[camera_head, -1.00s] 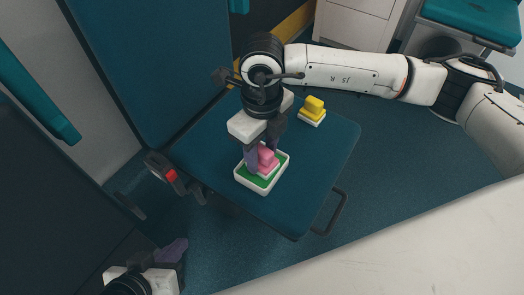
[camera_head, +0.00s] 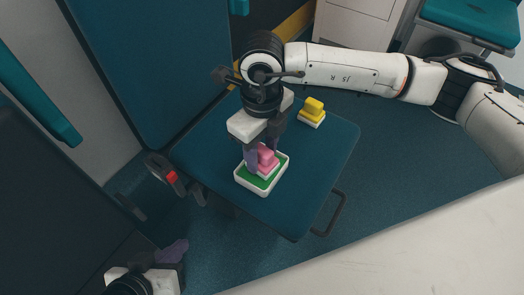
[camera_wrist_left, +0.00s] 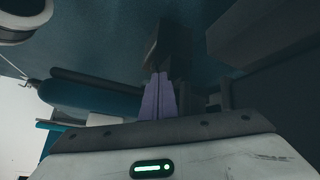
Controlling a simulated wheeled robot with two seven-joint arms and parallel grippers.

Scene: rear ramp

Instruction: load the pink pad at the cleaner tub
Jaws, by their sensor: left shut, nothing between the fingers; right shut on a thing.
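The pink pad (camera_head: 267,158), a stepped pink block on a white base, is in the cleaner tub (camera_head: 241,180). The tub is a white-rimmed tray with a green floor on the blue seat. My right gripper (camera_head: 262,156) reaches down from above and is shut on the pink pad; its fingers partly hide the pad. Whether the pad's base touches the green floor I cannot tell. My left gripper (camera_head: 178,250) is at the lower left, away from the seat, shut and empty. Its purple fingers (camera_wrist_left: 158,97) lie together in the left wrist view.
A yellow block on a white base (camera_head: 312,112) stands on the blue seat (camera_head: 318,172), behind and right of the tub. A dark handle with a red button (camera_head: 172,177) is at the seat's left edge. A pale surface (camera_head: 420,250) fills the lower right.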

